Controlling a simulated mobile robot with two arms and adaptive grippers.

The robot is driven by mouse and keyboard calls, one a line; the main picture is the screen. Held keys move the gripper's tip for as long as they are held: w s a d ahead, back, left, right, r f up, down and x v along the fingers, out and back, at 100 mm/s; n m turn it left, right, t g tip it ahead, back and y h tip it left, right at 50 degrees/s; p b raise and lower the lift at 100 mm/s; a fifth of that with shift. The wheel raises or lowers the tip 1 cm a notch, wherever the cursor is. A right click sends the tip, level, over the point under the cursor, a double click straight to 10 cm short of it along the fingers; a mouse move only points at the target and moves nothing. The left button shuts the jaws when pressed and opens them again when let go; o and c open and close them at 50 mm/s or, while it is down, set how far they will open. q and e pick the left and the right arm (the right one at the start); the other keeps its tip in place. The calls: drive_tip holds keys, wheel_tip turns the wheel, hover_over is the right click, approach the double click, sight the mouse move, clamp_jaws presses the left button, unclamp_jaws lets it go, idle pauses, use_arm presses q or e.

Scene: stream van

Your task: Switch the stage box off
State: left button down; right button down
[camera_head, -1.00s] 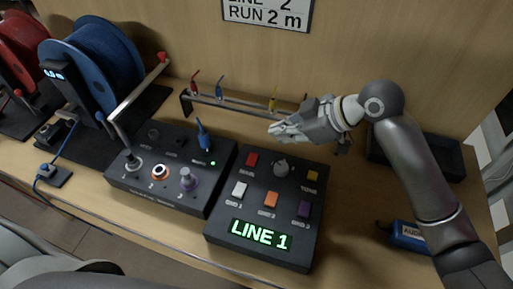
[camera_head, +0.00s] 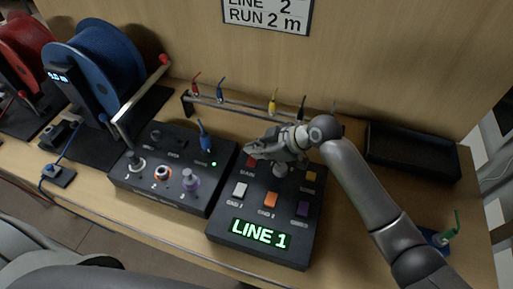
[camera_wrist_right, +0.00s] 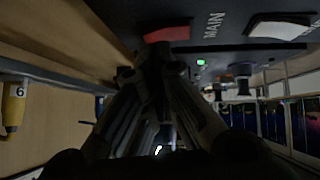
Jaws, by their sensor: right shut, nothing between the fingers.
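A black box with sockets (camera_head: 160,190) stands left of centre, with a lit green light (camera_head: 214,164) and a blue plug (camera_head: 204,140) upright at its back right. Right of it a black button box (camera_head: 222,222) shows a lit green LINE 1 display (camera_head: 259,234). I cannot read which one is the stage box. The button box's red button (camera_wrist_right: 167,30), beside the word MAIN, shows in the right wrist view. My right gripper (camera_head: 252,151) is shut and empty, its tips at the red button; I cannot tell whether they touch. My left gripper is out of view.
A blue cable reel (camera_head: 98,70) and a red reel (camera_head: 22,45) stand at the left. A rack with several coloured plugs (camera_head: 225,105) runs along the back wall. A black tray (camera_head: 413,150) is at the back right. A green plug (camera_head: 448,230) stands at the right.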

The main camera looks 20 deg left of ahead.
drive_tip(key=shift+f, duration=0.25)
drive_tip(key=shift+w+f+g+b, duration=0.2)
drive_tip(key=shift+f+g+b, duration=0.1)
drive_tip(key=shift+f+b, duration=0.05)
drive_tip(key=shift+s, duration=0.1)
